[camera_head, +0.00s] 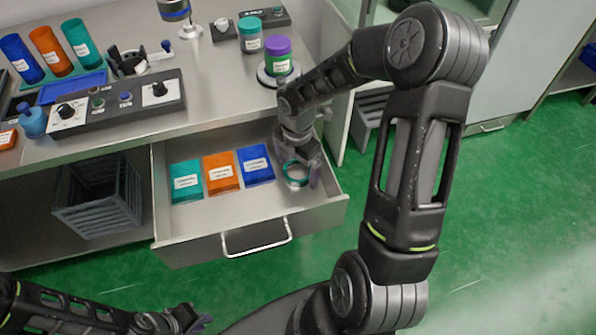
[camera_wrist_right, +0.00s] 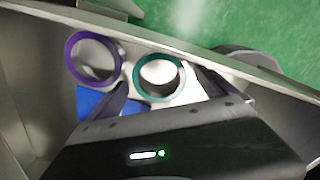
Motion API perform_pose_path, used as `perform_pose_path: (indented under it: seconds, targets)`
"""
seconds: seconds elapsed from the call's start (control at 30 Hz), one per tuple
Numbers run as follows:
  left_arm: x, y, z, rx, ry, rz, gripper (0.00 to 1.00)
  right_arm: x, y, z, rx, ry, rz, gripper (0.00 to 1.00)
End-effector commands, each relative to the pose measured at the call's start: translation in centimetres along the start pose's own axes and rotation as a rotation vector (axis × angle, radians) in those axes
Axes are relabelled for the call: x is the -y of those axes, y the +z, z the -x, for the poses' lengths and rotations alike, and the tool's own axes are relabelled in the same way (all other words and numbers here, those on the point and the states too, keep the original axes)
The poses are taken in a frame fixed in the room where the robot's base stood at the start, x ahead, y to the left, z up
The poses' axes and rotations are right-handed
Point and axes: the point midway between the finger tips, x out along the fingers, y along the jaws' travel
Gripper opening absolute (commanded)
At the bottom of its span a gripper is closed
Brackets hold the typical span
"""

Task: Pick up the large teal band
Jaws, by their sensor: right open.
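The teal band (camera_wrist_right: 135,80) is a ring lying in the open drawer, next to a purple band (camera_wrist_right: 70,65) of similar size. In the head view the teal band (camera_head: 287,171) shows at the drawer's right end, partly covered by my right gripper (camera_head: 301,172). My right gripper is open and reaches down into the drawer. In the right wrist view its fingers (camera_wrist_right: 161,78) stand on either side of the teal band, with nothing clearly gripped. Contact cannot be told. My left gripper (camera_head: 187,321) is low at the picture's bottom, away from the drawer; its jaw opening is unclear.
The open drawer (camera_head: 215,224) has walls close around my right gripper. Teal (camera_head: 186,182), orange (camera_head: 221,174) and blue (camera_head: 256,166) packets lie left of the band. The counter above holds a control panel (camera_head: 115,105) and a purple-lidded jar (camera_head: 278,56).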

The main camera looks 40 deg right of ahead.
Motion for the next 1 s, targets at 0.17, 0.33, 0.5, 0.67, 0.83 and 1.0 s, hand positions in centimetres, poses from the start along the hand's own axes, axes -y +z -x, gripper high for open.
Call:
perform_pose_path:
  seconds: [0.17, 0.33, 0.5, 0.67, 0.83, 1.0]
  targets:
    - [0.00, 0.00, 0.00, 0.000, 0.000, 0.000, 0.20, -0.01, 0.00, 0.02, 0.000, 0.000, 0.000, 0.96]
    - [0.00, 0.00, 0.00, 0.000, 0.000, 0.000, 0.20, -0.02, 0.00, 0.03, 0.000, 0.000, 0.000, 0.91]
    - [0.00, 0.00, 0.00, 0.000, 0.000, 0.000, 0.20, -0.02, 0.00, 0.03, 0.000, 0.000, 0.000, 0.77]
    - [0.00, 0.00, 0.00, 0.000, 0.000, 0.000, 0.20, -0.02, 0.00, 0.03, 0.000, 0.000, 0.000, 0.64]
    - [0.00, 0.00, 0.00, 0.000, 0.000, 0.000, 0.20, -0.02, 0.00, 0.03, 0.000, 0.000, 0.000, 0.50]
    - [0.00, 0.00, 0.00, 0.000, 0.000, 0.000, 0.20, -0.02, -0.01, 0.03, 0.000, 0.000, 0.000, 0.36]
